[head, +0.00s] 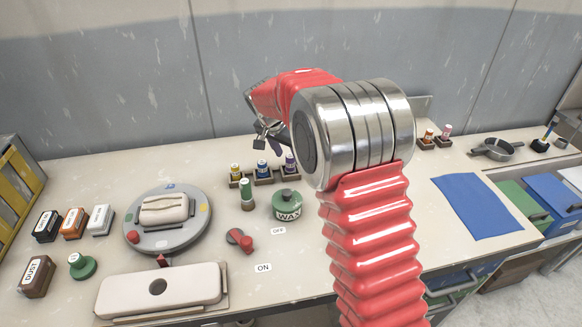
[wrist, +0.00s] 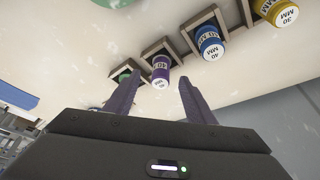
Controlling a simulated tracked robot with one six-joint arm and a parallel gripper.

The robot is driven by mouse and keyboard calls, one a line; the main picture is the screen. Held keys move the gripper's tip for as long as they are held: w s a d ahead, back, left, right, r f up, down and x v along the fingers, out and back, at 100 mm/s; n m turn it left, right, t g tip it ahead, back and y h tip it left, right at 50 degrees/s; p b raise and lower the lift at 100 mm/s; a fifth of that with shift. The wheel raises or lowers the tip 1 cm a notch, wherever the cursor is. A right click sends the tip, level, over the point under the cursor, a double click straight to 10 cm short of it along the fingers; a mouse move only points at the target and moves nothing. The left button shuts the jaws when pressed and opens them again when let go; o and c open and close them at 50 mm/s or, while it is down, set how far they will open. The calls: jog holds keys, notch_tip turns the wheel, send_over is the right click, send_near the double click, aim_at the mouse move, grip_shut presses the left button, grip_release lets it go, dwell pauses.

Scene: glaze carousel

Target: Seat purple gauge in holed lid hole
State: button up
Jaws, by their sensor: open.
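The purple gauge (head: 290,164) stands in a small dark holder at the right end of a row in the head view. In the wrist view the purple gauge (wrist: 161,70), with a pale marked top, shows between and beyond my fingertips. My gripper (head: 268,143) is open and empty, above and behind that row; its two dark fingers (wrist: 157,80) are spread in the wrist view. I cannot tell how far they are from the gauge. The holed lid (head: 195,283), a pale slab with one round dark hole, lies at the bench's front left. Nothing shows in its hole.
A blue gauge (head: 262,168) and a yellow gauge (head: 235,170) stand left of the purple one. A green cylinder (head: 246,194) and the green WAX pot (head: 287,205) stand in front. The round carousel (head: 140,238) and a red-handled switch (head: 240,240) lie between there and the lid.

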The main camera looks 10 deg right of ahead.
aim_at(289, 157)
jog(key=shift+x, duration=2.3)
jog(key=shift+a, duration=0.15)
jog(key=shift+c, duration=0.6)
jog(key=c, duration=1.1)
jog(key=shift+r, duration=0.1)
jog(key=shift+c, duration=0.2)
notch_tip(289, 157, up, 10)
jog(key=shift+f, duration=0.1)
